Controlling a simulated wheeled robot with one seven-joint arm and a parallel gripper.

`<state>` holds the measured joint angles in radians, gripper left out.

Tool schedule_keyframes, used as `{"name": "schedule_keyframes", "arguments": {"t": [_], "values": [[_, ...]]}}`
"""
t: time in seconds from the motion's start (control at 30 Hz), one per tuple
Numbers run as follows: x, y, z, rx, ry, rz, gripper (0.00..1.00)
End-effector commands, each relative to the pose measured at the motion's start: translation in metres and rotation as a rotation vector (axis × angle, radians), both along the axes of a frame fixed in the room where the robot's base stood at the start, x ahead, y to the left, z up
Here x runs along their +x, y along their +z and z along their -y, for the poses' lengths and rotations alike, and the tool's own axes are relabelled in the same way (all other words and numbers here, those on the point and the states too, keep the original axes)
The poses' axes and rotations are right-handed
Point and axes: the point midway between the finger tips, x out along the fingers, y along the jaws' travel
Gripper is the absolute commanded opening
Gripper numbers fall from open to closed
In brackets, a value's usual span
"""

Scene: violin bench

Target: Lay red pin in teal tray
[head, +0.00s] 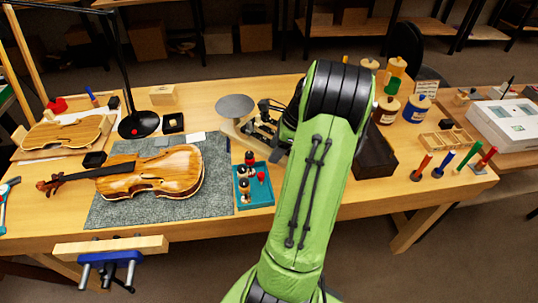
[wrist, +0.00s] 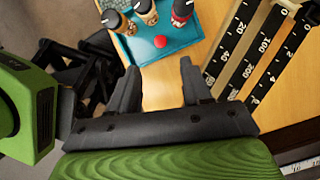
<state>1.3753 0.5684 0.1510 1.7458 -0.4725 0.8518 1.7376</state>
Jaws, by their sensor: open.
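The teal tray (head: 268,201) lies on the bench right of the grey mat; its near part also shows at the top of the wrist view (wrist: 150,55). A small red round-topped thing, apparently the red pin (head: 261,177), is inside the tray on its right side. In the wrist view the red pin (wrist: 160,42) shows as a red ball beside small bottles; any shaft is hard to make out. My gripper (wrist: 160,80) is open, with bare wood between its fingers and the tray beyond the fingertips. In the head view my green arm hides the gripper.
Several small bottles (head: 243,190) share the tray. A violin (head: 150,173) lies on the mat. Black numbered strips (wrist: 260,50) lie right of my fingers in the wrist view. Coloured upright posts (head: 443,164) stand at the bench's right end.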

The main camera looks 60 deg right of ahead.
Motion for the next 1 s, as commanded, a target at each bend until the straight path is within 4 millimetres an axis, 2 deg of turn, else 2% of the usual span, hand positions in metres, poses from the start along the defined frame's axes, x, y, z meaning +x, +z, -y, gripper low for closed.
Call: {"name": "schedule_keyframes", "arguments": {"t": [0.23,0.33,0.37,0.43,0.53,0.63,0.7,0.73,0.83,0.9,1.0], "values": [[0.000,0.006,-0.002,-0.006,0.015,-0.001,0.49],[0.018,0.024,-0.025,-0.078,0.164,-0.002,0.49],[0.026,0.034,-0.039,-0.116,0.246,-0.001,0.49],[0.045,0.061,-0.081,-0.229,0.489,0.003,0.49],[0.055,0.096,-0.151,-0.402,0.878,0.021,0.49],[0.045,0.125,-0.224,-0.589,1.296,0.065,0.49],[0.024,0.139,-0.269,-0.729,1.597,0.110,0.49],[0.013,0.143,-0.285,-0.788,1.721,0.133,0.49],[-0.024,0.148,-0.322,-0.964,2.074,0.211,0.49],[-0.043,0.146,-0.334,-1.053,2.245,0.257,0.49],[-0.057,0.143,-0.340,-1.126,2.377,0.294,0.49]]}}
